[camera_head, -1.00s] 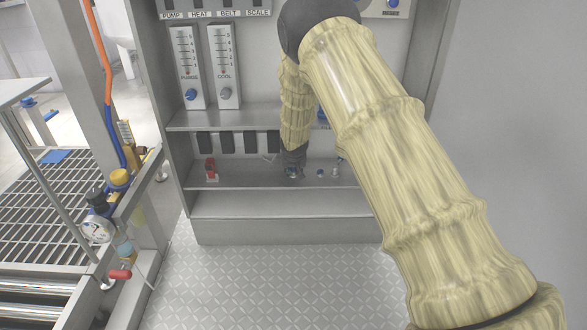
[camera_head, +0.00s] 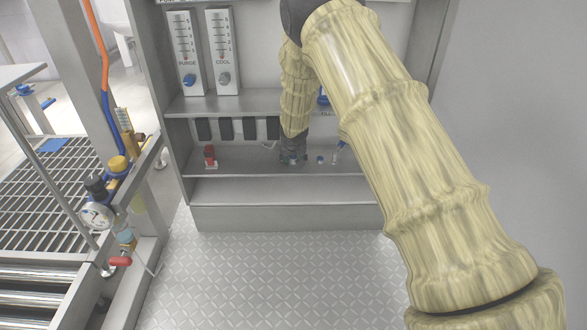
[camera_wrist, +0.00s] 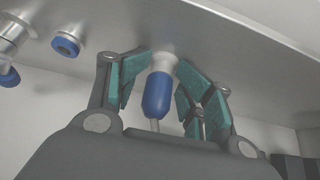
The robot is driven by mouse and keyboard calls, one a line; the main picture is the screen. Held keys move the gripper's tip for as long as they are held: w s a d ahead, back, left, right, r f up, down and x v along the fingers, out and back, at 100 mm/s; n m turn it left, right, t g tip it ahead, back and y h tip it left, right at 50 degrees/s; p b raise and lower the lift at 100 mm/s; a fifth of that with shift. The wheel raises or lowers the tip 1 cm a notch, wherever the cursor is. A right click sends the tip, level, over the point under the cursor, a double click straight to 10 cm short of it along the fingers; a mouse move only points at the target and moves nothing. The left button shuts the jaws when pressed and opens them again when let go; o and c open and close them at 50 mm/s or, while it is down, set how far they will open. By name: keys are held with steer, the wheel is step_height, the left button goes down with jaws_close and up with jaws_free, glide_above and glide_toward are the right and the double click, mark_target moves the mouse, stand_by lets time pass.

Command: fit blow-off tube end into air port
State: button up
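My gripper (camera_wrist: 163,85) is in the lower bay of the cabinet, near the shelf surface. In the wrist view its teal-padded fingers are apart, one on each side of a blue fitting with a pale collar and a thin grey stem, probably the blow-off tube end (camera_wrist: 157,95). The pale collar meets the metal surface; I cannot tell whether it is seated. Narrow gaps show beside the fitting. A blue-ringed round port (camera_wrist: 66,44), possibly the air port, is left of the fingers. In the head view my gripper (camera_head: 291,157) is small and hides the fitting.
A metal and blue fitting (camera_wrist: 10,45) stands at the wrist view's left edge. In the head view, a red fitting (camera_head: 210,156) stands left on the lower shelf (camera_head: 245,160). A small blue-topped piece (camera_head: 320,160) is right of my gripper. The middle shelf (camera_head: 230,104) hangs above it.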

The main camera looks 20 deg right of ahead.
steer(key=p+v, duration=0.1)
steer(key=v, duration=0.1)
steer(key=p+v, duration=0.1)
steer(key=v, duration=0.2)
steer(key=shift+w+r+p, duration=0.2)
steer(key=shift+w+p, duration=0.05)
steer(key=shift+p, duration=0.05)
steer(key=s+a+p, duration=0.3)
steer(key=s, duration=0.9)
steer(key=s+f+n+g+y, duration=0.1)
steer(key=s+f+g, duration=0.1)
steer(key=s+f, duration=0.8)
steer(key=s+f+g, duration=0.1)
steer(key=s+f, duration=0.6)
steer(key=s, duration=0.6)
steer(key=s+f+n+g, duration=0.2)
steer(key=s+f+g, duration=0.15)
steer(key=s, duration=2.25)
step_height(320, 180, up, 38)
steer(key=p, duration=3.9)
steer(key=shift+a+y, duration=0.4)
steer(key=shift+s, duration=0.1)
